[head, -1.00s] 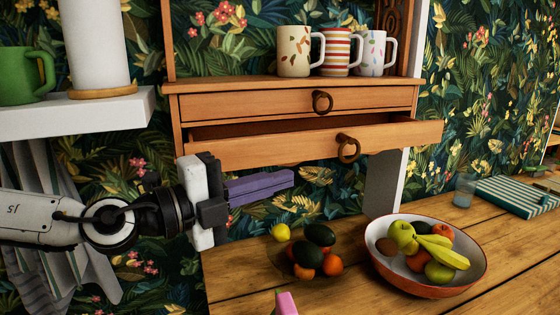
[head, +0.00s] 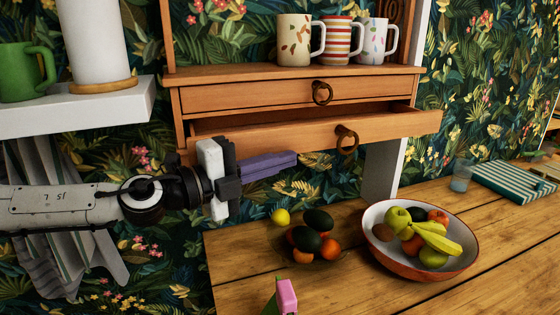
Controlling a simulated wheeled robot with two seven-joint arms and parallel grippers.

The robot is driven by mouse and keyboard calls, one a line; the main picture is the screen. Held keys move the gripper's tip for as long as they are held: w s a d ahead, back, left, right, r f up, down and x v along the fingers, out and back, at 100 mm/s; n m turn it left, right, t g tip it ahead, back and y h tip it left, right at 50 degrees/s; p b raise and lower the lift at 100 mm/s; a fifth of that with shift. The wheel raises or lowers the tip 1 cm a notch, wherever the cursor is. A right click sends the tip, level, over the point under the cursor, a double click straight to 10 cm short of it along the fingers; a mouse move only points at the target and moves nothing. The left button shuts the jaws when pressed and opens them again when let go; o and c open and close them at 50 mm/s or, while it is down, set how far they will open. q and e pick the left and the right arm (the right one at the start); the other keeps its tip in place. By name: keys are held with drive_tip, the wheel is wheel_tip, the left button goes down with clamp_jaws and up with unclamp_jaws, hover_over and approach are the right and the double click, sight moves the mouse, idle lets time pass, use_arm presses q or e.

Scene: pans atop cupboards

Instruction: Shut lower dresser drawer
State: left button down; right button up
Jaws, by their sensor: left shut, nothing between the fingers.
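The lower dresser drawer (head: 295,138) is pulled out, with a dark gap above its wooden front and a round ring handle (head: 347,139) right of its middle. The upper drawer (head: 300,93) above it is closed. My left gripper (head: 291,159), with purple fingers, is shut and empty. It appears just under the left part of the lower drawer's front, its fingers pointing right. I cannot tell whether it touches the drawer.
Three mugs (head: 335,40) stand on the dresser top. A fruit bowl (head: 458,262) and a smaller group of fruit (head: 318,243) sit on the wooden table (head: 370,295) below. A white shelf (head: 75,112) juts out at left. A pink object (head: 287,292) shows at the bottom edge.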

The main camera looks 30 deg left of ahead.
use_arm(q)
drive_tip(key=w+a, duration=0.1)
drive_tip(key=a, duration=0.1)
drive_tip(key=w+a, duration=0.2)
drive_tip(key=w+a+b, duration=0.1)
drive_tip(key=w+a, duration=0.1)
drive_tip(key=shift+a, duration=0.2)
